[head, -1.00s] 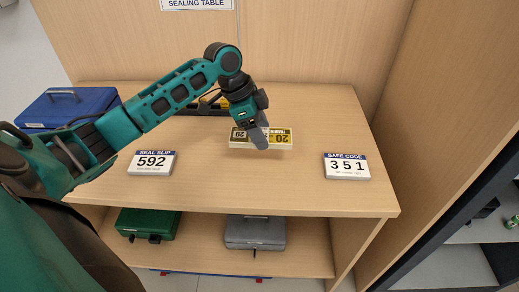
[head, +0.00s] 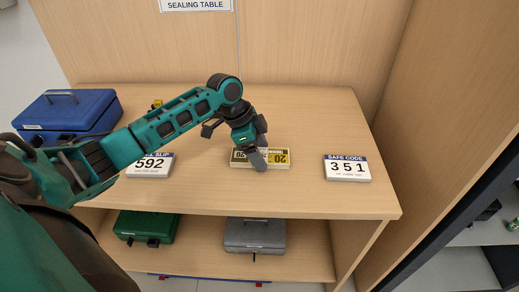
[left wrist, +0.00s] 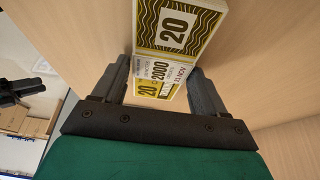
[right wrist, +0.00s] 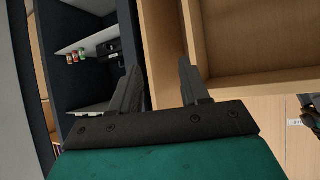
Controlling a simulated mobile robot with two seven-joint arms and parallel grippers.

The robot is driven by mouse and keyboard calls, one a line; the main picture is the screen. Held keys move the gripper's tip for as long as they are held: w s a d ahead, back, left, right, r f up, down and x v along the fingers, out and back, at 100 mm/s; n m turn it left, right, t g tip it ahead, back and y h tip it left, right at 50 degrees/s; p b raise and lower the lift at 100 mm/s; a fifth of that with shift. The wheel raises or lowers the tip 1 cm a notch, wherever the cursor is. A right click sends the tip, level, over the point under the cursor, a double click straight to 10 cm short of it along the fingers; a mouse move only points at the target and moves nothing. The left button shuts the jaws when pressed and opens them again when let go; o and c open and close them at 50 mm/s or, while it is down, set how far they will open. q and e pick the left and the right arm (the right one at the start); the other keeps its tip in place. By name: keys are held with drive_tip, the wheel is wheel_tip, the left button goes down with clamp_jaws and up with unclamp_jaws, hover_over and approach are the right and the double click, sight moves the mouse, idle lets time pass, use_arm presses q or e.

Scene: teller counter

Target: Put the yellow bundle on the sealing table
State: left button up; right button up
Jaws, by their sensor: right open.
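The yellow bundle (head: 277,157), printed with a 20, lies low over the top of the sealing table (head: 310,120), apparently on it; any small gap below is not visible. My left gripper (head: 259,160) reaches down over its middle. The sign at the back reads SEALING TABLE (head: 196,5). My right gripper (right wrist: 158,68) is open and empty, seen only in the right wrist view.
A SEAL SLIP 592 card (head: 148,168), partly behind my left arm, and a SAFE CODE 351 card (head: 347,169) stand on the table. A blue case (head: 75,112) is at left. Green (head: 147,226) and grey (head: 255,235) cases sit on the lower shelf. The tabletop's back right is clear.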

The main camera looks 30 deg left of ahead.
use_arm(q)
drive_tip(key=shift+o, duration=1.4)
drive_tip(key=shift+r, duration=0.1)
drive_tip(key=p+v, duration=0.1)
drive_tip(key=v, duration=1.1)
drive_tip(key=shift+p, duration=0.4)
use_arm(e)
drive_tip(key=shift+s+d+r, duration=0.2)
drive_tip(key=shift+d+r, duration=0.15)
drive_tip(key=shift+d, duration=0.1)
